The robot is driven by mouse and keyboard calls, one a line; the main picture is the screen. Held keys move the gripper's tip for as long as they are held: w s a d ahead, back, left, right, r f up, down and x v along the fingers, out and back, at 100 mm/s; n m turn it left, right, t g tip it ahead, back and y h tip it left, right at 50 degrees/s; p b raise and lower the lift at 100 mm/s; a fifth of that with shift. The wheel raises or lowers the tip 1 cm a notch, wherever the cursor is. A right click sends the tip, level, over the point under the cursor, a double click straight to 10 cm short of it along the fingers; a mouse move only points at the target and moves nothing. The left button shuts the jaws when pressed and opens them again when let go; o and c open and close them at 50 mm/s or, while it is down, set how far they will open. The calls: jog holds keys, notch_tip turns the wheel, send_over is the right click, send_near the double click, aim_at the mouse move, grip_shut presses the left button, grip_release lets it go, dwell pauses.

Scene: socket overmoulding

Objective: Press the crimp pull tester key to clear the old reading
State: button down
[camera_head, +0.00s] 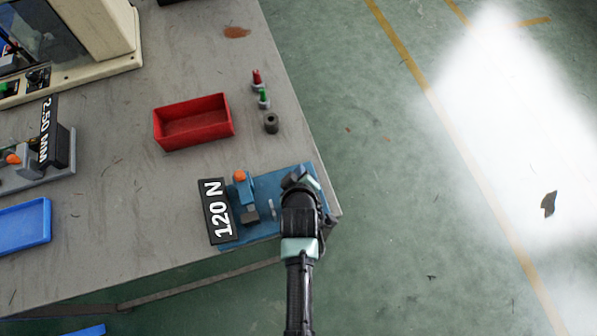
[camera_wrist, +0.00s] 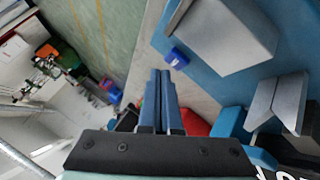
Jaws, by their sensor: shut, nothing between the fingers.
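The crimp pull tester has a blue base (camera_head: 268,192), an orange knob (camera_head: 239,175) and a black display (camera_head: 216,211) reading "120 N". It stands at the table's front right corner. My gripper (camera_head: 301,180) is over the right end of the base, and my wrist hides part of the tester. In the wrist view my gripper (camera_wrist: 161,76) is shut with nothing between its fingers. Just beyond the fingertips is a small blue rounded piece (camera_wrist: 176,58) by the blue base (camera_wrist: 165,38); I cannot tell whether it is the key or whether the fingers touch it. A grey block (camera_wrist: 227,35) is to its right.
A red tray (camera_head: 194,122) lies behind the tester. Small red, green and dark parts (camera_head: 271,123) stand to its right. A "2.50 MM" device (camera_head: 52,147) and a blue tray (camera_head: 24,225) are at the left. The table (camera_head: 150,200) ends close to the tester's right.

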jog(key=shift+f+b, duration=0.35)
jog(key=shift+f, duration=0.1)
jog(key=shift+f+b, duration=0.4)
jog(key=shift+f, duration=0.15)
dwell(0.7)
jog(key=shift+r, duration=0.1)
jog(key=shift+r+p, duration=0.9)
jog(key=shift+p, duration=0.05)
notch_tip(320, 180, up, 5)
jog(key=p, duration=0.4)
jog(key=shift+p, duration=0.4)
dwell(0.4)
